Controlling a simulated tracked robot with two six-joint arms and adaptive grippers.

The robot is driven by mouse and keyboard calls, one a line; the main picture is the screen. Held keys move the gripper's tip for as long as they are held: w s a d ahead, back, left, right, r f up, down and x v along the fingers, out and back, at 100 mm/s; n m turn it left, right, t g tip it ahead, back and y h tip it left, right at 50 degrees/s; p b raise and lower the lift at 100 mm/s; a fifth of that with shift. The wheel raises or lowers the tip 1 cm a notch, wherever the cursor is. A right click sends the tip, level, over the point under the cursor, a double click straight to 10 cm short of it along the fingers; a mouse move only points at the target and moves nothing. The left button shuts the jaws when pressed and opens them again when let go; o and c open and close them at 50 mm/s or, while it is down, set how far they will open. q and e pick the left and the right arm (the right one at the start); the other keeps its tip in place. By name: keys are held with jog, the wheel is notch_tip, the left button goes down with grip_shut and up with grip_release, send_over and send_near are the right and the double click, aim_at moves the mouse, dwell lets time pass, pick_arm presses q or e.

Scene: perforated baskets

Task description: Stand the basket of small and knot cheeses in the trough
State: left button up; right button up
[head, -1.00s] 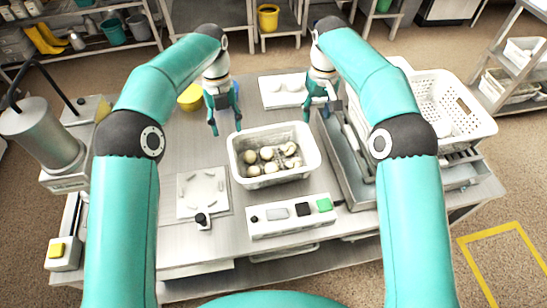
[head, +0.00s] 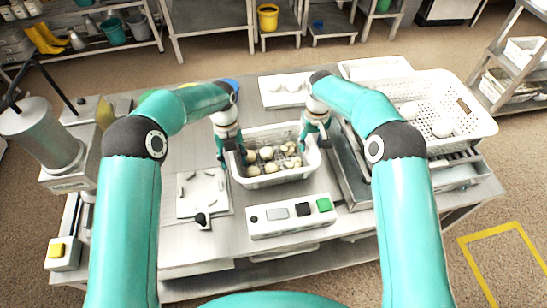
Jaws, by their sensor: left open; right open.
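A white perforated basket (head: 273,179) with several small, pale cheeses in it stands upright on the steel table. My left gripper (head: 226,160) is open at the basket's left end. My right gripper (head: 311,152) is open at its right end. Both are close to the rim; I cannot tell whether they touch it. The steel trough (head: 349,178) is just right of the basket, partly hidden by my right arm.
A larger white basket (head: 470,112) with round pale cheeses sits at the right. A button panel (head: 291,215) stands in front of the basket, a square plate (head: 203,192) to its left. A white tray (head: 283,90) lies behind.

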pick_arm(q)
jog(key=shift+c, duration=0.4)
pick_arm(e)
jog(key=shift+c, duration=0.3)
pick_arm(q)
grip_shut()
pick_arm(e)
grip_shut()
pick_arm(q)
jog(key=shift+r, duration=0.2)
pick_arm(e)
jog(key=shift+r, duration=0.2)
